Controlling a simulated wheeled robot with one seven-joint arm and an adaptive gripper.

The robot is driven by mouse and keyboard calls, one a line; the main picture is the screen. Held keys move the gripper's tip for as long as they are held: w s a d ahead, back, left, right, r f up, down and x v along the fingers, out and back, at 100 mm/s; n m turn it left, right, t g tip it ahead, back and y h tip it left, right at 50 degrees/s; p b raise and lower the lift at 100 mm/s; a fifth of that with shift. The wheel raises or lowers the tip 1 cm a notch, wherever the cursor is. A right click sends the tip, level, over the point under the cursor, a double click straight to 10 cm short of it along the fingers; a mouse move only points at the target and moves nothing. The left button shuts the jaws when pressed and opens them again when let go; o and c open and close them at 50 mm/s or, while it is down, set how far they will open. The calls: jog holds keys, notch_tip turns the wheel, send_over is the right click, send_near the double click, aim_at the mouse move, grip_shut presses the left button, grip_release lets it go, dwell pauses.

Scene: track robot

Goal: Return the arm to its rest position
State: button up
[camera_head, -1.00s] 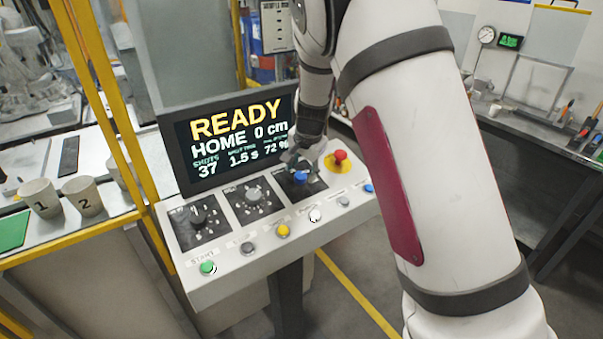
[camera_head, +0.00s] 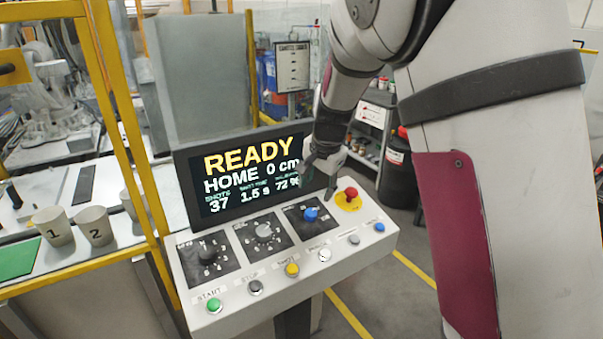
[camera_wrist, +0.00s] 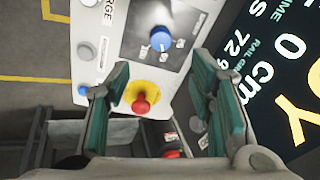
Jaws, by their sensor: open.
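My gripper (camera_head: 322,178) is in the head view just in front of the right side of the screen, above the back right of the control panel (camera_head: 240,290). In the wrist view my gripper (camera_wrist: 165,100) shows two separated fingers with green pads and nothing between them but the view of the panel. The red mushroom button (camera_wrist: 141,103) on its yellow plate and the blue knob (camera_wrist: 160,39) lie beyond the fingers. The blue knob (camera_head: 311,214) and red button (camera_head: 351,194) are uncovered in the head view. My arm comes down from the upper right.
The screen (camera_head: 250,178) reads READY, HOME 0 cm. A dark bin (camera_head: 398,170) and shelf (camera_head: 372,130) are behind at right. Open floor lies right of the panel.

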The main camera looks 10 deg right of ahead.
jog(key=s+r+n+y, duration=0.1)
jog(key=s+r+n, duration=0.4)
jog(key=s, duration=0.7)
jog(key=s+r+n, duration=0.3)
jog(key=s+r, duration=0.5)
jog(key=s, duration=0.4)
jog(key=s+f+n+t+h, duration=0.1)
jog(key=s+n, duration=0.1)
jog(key=s, duration=0.7)
jog(key=shift+s+n, duration=0.35)
jog(key=shift+n, duration=0.05)
